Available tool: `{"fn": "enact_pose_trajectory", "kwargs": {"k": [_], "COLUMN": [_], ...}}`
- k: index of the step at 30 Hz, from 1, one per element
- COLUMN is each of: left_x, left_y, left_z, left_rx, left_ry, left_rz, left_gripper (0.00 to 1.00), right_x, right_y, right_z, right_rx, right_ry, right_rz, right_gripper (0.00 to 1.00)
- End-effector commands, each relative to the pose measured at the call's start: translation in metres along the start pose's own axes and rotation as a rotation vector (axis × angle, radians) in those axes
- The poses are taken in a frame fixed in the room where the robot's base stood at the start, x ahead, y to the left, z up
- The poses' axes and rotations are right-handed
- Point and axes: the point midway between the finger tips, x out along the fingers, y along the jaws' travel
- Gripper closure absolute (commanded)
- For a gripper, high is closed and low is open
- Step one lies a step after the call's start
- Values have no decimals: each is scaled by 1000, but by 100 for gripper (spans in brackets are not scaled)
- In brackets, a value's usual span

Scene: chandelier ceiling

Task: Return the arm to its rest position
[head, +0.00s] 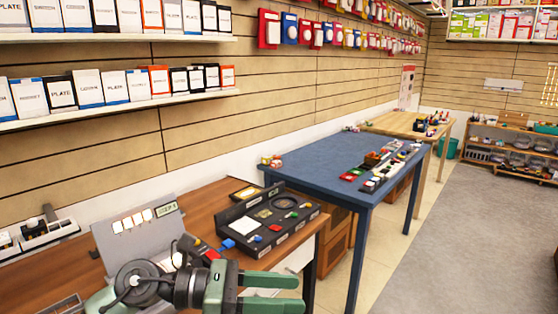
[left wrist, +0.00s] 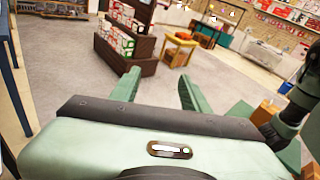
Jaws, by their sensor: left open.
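My left gripper (head: 272,292) reaches in at the bottom middle of the head view, over the front edge of the brown table. Its two green fingers point right and are apart, with nothing between them. In the left wrist view the same gripper (left wrist: 158,92) shows its fingers spread, with grey floor visible between them. My left arm's dark wrist joint and grey links show behind it in the head view. My right gripper cannot be made out in either view.
The brown table (head: 208,199) bears a black panel (head: 262,222) with coloured parts and a grey device with lit buttons (head: 138,235). A blue table (head: 325,160) stands beyond. Open floor (head: 460,220) lies to the right. The left wrist view shows a dark shelf (left wrist: 128,62) and yellow stool (left wrist: 180,42).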

Motion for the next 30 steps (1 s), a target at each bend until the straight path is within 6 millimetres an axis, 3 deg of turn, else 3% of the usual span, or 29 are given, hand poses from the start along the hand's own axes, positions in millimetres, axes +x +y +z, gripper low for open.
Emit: {"fn": "enact_pose_trajectory", "kwargs": {"k": [2, 5, 7, 9, 11, 13, 16, 19, 21, 23, 24, 30], "left_x": [7, -11, -35, -64, -90, -119, -149, -169, -178, -182, -183, -186], "left_y": [-6, 8, 27, 48, 66, 80, 82, 65, 43, 21, 7, -61], "left_z": [32, 62, 66, 53, 28, -15, -86, -158, -206, -239, -259, -321], "left_rx": [-212, -510, -736, -974, -1184, -1427, -1733, -2001, -2170, -2292, 2298, 2043], "left_ry": [-271, -590, -800, -1000, -1162, -1337, -1541, -1706, -1802, -1867, 1851, 1579], "left_rz": [26, 87, 142, 210, 279, 374, 520, 680, 804, 907, -946, -985], "left_gripper": [54, 54, 54, 54, 54, 54, 54, 54, 54, 54, 54, 54], "right_x": [0, 0, 0, 0, 0, 0, 0, 0, 0, 0, 0, 0], "right_y": [0, 0, 0, 0, 0, 1, 1, 1, 1, 1, 1, 1], "right_z": [-1, -1, -1, -2, -2, -3, -4, -4, -4, -4, -5, -5], "right_rx": [0, 0, 0, 0, 0, 0, 0, 0, 0, 0, 0, 0], "right_ry": [1, 1, 1, 2, 3, 4, 6, 6, 6, 6, 6, 7], "right_rz": [0, 0, 0, 0, 1, 1, 1, 1, 1, 1, 1, 1], "right_gripper": [64, 64, 64, 64, 64, 64, 64, 64, 64, 64, 64, 64]}}
